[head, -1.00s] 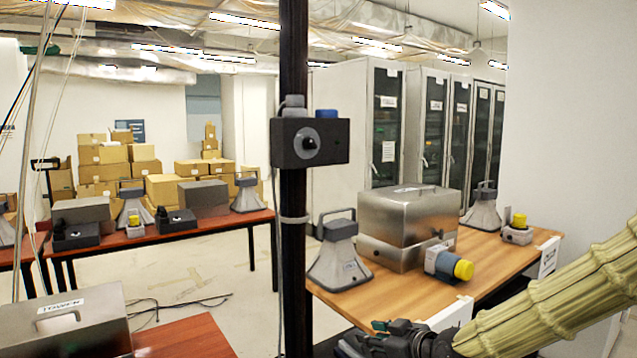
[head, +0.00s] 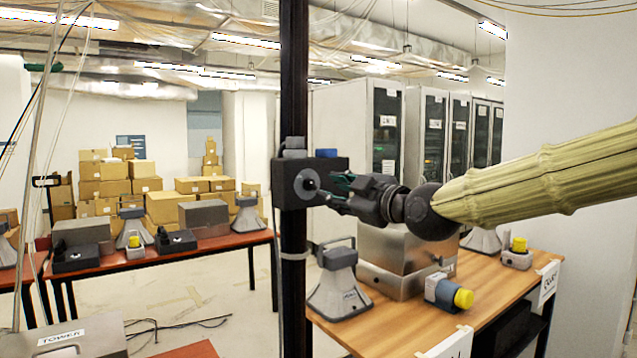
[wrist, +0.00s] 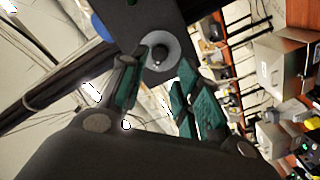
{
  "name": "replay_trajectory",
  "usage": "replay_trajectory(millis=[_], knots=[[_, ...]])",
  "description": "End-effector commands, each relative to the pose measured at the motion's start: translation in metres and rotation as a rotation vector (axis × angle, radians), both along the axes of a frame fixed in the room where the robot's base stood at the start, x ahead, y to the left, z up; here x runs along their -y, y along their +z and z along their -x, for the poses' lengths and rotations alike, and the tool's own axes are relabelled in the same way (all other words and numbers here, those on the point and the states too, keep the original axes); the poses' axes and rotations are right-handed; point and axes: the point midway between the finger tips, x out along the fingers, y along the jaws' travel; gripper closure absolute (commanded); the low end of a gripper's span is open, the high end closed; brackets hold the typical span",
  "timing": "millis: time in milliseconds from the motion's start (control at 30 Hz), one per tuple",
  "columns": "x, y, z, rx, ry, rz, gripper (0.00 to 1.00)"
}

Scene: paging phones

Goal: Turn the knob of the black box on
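The black box (head: 284,184) is fixed to a dark vertical post in the middle of the head view. Its round knob (head: 307,182) sits on a grey disc on the front face; the knob also shows in the wrist view (wrist: 159,54). My gripper (head: 336,188) is raised at the box's right side, in front of its face. In the wrist view its green-padded fingers (wrist: 158,92) are spread apart with nothing between them. The knob lies just beyond the fingertips, nearer the left finger. I cannot tell whether a finger touches the box.
The dark post (head: 294,80) runs up behind the box. The space left of the box is open.

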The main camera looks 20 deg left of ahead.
Motion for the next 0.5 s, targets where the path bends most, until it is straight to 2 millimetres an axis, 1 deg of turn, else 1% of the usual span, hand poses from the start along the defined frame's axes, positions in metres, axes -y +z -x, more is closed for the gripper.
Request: replay_trajectory(millis=[100, 300, 500], knots=[[-0.016, 0.002, -0.013, -0.001, 0.000, 0.001, 0.68], [-0.038, 0.002, -0.030, -0.002, 0.000, 0.000, 0.68], [-0.051, 0.000, -0.040, -0.002, -0.001, -0.001, 0.68]])
